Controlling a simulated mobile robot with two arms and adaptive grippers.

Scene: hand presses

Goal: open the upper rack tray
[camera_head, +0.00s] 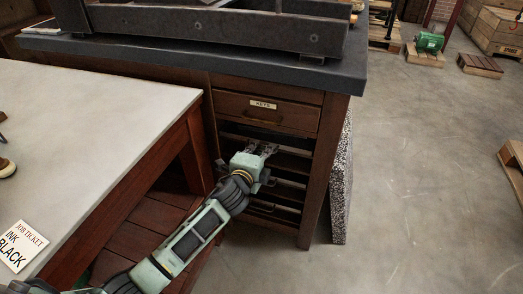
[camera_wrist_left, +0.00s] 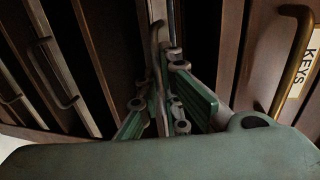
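The wooden rack under the dark counter holds several trays with dark handles, below a drawer marked KEYS. The upper rack tray (camera_wrist_left: 150,12) is the one nearest that drawer, and it looks closed. Its dark bar handle (camera_wrist_left: 157,45) runs between the fingers of my left gripper (camera_wrist_left: 158,92) in the wrist view. The fingers are apart, with a gap beside the bar. In the head view, my left gripper (camera_head: 268,149) is just below the KEYS drawer, at the tray front, and hides much of the upper tray. My right gripper is not in view.
The KEYS drawer (camera_head: 265,112) with its brass handle is shut. Lower trays (camera_head: 274,212) are closed. A pale-topped table (camera_head: 90,120) stands close on the left, beside my left arm. A speckled slab (camera_head: 341,190) leans at the rack's right side.

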